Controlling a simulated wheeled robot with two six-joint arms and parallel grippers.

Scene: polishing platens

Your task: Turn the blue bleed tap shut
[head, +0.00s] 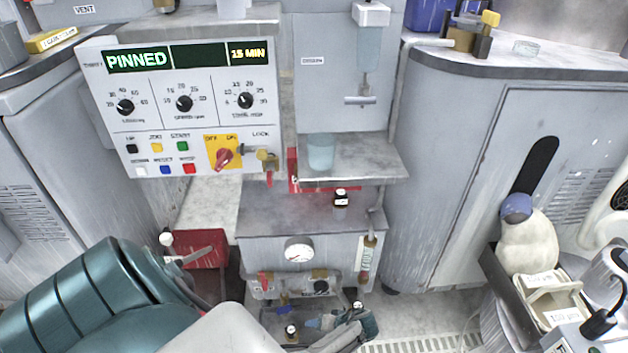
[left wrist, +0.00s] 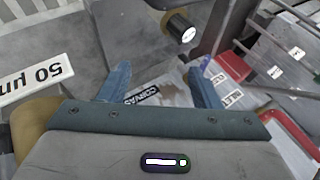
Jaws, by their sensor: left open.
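A small blue piece (head: 283,309), which looks like the bleed tap's handle, sits low under the grey cabinet with the round gauge (head: 299,252). My left gripper (head: 315,323) is low in front of that cabinet, just right of the blue piece and apart from it. Its two blue fingers are spread with nothing held between them in the left wrist view (left wrist: 160,84). A small blue bit (left wrist: 206,63) shows just beyond the right-hand finger there; I cannot tell if it is the tap. My right gripper is not in view.
A red-handled valve (head: 264,282) and a dark knob (head: 321,287) sit close above the gripper. A floor grate (head: 420,343) lies at the right.

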